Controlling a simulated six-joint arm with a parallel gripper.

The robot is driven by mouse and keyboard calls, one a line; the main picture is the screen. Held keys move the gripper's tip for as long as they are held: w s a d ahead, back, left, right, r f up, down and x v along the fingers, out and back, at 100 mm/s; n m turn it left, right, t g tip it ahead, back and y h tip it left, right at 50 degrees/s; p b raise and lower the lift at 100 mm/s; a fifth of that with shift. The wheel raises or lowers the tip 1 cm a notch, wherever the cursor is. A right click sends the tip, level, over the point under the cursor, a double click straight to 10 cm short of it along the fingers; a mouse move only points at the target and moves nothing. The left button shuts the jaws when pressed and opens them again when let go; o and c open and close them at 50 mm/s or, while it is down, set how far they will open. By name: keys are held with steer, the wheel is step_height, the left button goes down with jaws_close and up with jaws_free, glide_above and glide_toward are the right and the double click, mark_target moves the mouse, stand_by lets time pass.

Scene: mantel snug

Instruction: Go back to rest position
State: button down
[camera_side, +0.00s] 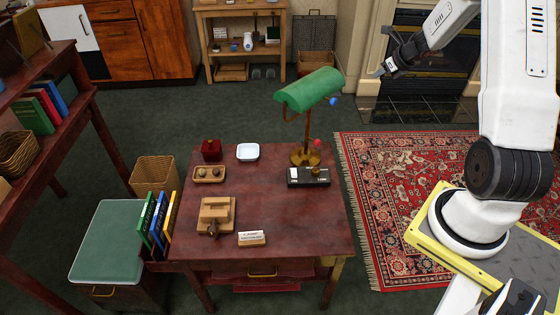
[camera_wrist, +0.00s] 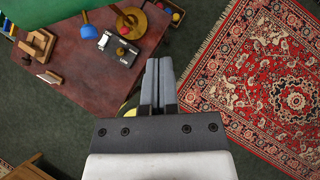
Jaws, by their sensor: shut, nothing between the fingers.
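My gripper (camera_side: 382,72) is in the upper right of the side view, raised in the air to the right of the green lamp and well clear of the table. In the wrist view my gripper (camera_wrist: 158,62) shows its two grey fingers side by side, shut and empty. Below it lie the edge of the red-brown table and the dark floor.
The table (camera_side: 290,225) bears a green-shaded lamp (camera_side: 312,88), a black box (camera_side: 308,177), a white dish (camera_side: 248,152), a red box (camera_side: 211,150) and wooden pieces. A patterned red rug (camera_side: 385,190) lies right of it. A fireplace (camera_side: 425,70) stands behind my gripper.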

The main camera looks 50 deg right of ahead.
steer(key=shift+s+r, duration=0.3)
steer(key=w+a+r+m+h, duration=0.1)
steer(key=w+a+r+m, duration=0.1)
steer(key=a+m, duration=0.7)
steer(key=w+a+r+m+h, duration=0.1)
steer(key=w+a+r+m, duration=0.1)
steer(key=a+m, duration=0.7)
steer(key=s+a+f+m+g+y, duration=0.1)
steer(key=s+a+m+g, duration=0.1)
steer(key=s+a+m, duration=0.4)
steer(key=s+a+f+m+g+y, duration=0.2)
steer(key=s+a+m+g, duration=0.1)
steer(key=s+a+m, duration=0.4)
steer(key=a+m, duration=0.3)
steer(key=a, duration=0.4)
steer(key=shift+s+m, duration=0.3)
steer(key=shift+f, duration=0.1)
